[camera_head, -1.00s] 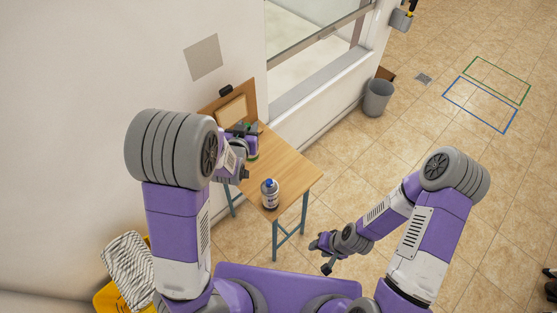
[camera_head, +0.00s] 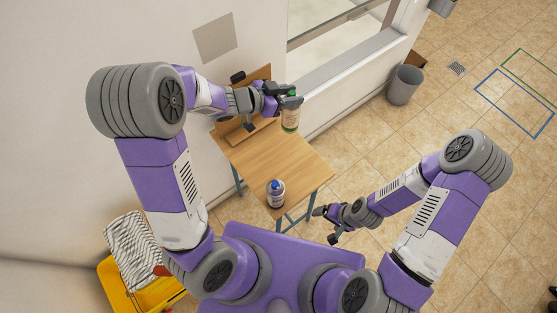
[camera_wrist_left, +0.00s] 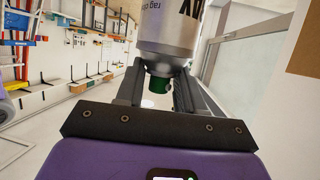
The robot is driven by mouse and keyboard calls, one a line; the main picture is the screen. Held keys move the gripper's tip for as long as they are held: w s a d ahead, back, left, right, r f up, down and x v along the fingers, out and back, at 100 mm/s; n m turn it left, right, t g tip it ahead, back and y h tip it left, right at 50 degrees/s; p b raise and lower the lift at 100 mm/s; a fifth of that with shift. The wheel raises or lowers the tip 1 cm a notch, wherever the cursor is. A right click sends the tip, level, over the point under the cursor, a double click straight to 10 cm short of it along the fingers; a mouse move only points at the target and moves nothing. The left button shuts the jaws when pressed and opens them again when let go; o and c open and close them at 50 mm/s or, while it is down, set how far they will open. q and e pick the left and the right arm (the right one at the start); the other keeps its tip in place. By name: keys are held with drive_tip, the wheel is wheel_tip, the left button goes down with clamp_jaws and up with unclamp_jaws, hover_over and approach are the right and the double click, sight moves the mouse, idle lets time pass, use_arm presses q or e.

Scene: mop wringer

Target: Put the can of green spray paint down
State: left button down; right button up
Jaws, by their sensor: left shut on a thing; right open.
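My left gripper (camera_head: 287,99) is shut on the can of green spray paint (camera_head: 290,121), above the far right part of the small wooden table. The can has a green top and a pale label, and hangs below the fingers in the head view. In the left wrist view the can (camera_wrist_left: 168,38) sits between the fingers, with its green cap (camera_wrist_left: 161,85) near them. My right gripper (camera_head: 326,224) is open and empty, low beside the table's near right corner.
A blue-capped can (camera_head: 276,194) stands near the table's front edge. A grey bin (camera_head: 404,86) stands by the window. A yellow mop bucket (camera_head: 150,293) is at lower left. The table's middle is clear.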

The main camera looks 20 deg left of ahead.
use_arm(q)
drive_tip(key=s+a+f+m+g+h, duration=0.1)
drive_tip(key=s+a+m+g+h, duration=0.15)
drive_tip(key=s+m+g, duration=0.35)
wheel_tip(320, 180, down, 10)
drive_tip(key=s+b, duration=0.1)
drive_tip(key=b, duration=0.2)
drive_tip(key=shift+s+d+n+t, duration=0.3)
drive_tip(key=shift+s+d, duration=0.05)
drive_tip(key=shift+d, duration=0.1)
drive_tip(key=shift+f+h, duration=0.1)
drive_tip(key=shift+h, duration=0.15)
drive_tip(key=c, duration=0.7)
unclamp_jaws()
drive_tip(key=shift+f, duration=0.1)
drive_tip(key=p+v, duration=0.1)
drive_tip(key=v, duration=1.1)
drive_tip(key=shift+p, duration=0.4)
